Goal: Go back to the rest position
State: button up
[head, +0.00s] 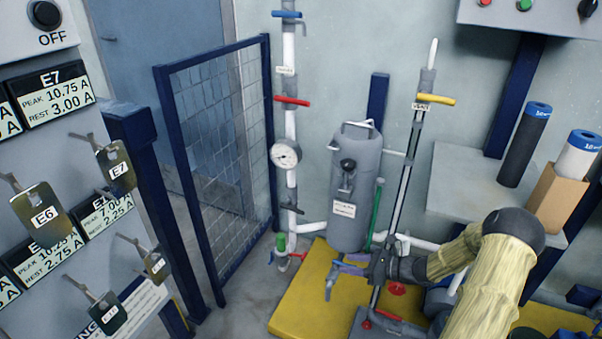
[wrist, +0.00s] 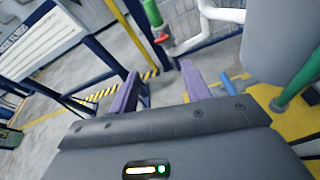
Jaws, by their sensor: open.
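My gripper (head: 333,278) is in front of the lower part of a grey cylinder tank in the head view. My arm, in a tan sleeve, comes in from the lower right and points left. In the wrist view the two purple fingers of my gripper (wrist: 162,80) stand apart with only floor between them. Nothing is held. The grey tank (head: 346,190) stands upright behind the gripper; in the wrist view part of it (wrist: 276,35) fills the upper right.
A yellow platform (head: 300,303) lies under the tank. A gauge pipe (head: 291,115) with red and blue valves stands left of it. A mesh gate (head: 222,130) is further left. At near left is a rack panel (head: 40,155) with hanging tags. A grey shelf (head: 470,185) holds rolls at right.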

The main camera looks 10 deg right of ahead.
jog(key=s+a+r+n+g+h, duration=0.5)
jog(key=s+a+n+g, duration=0.4)
jog(key=n, duration=0.4)
jog(key=s+a+r+n+t+h, duration=0.35)
jog(key=s+r+n+h, duration=0.35)
jog(key=s+r+n, duration=0.55)
notch_tip(320, 180, up, 30)
jog(key=w+n+p, duration=0.2)
jog(key=p, duration=2.9)
jog(key=shift+a+f, duration=0.15)
jog(key=shift+g, duration=0.25)
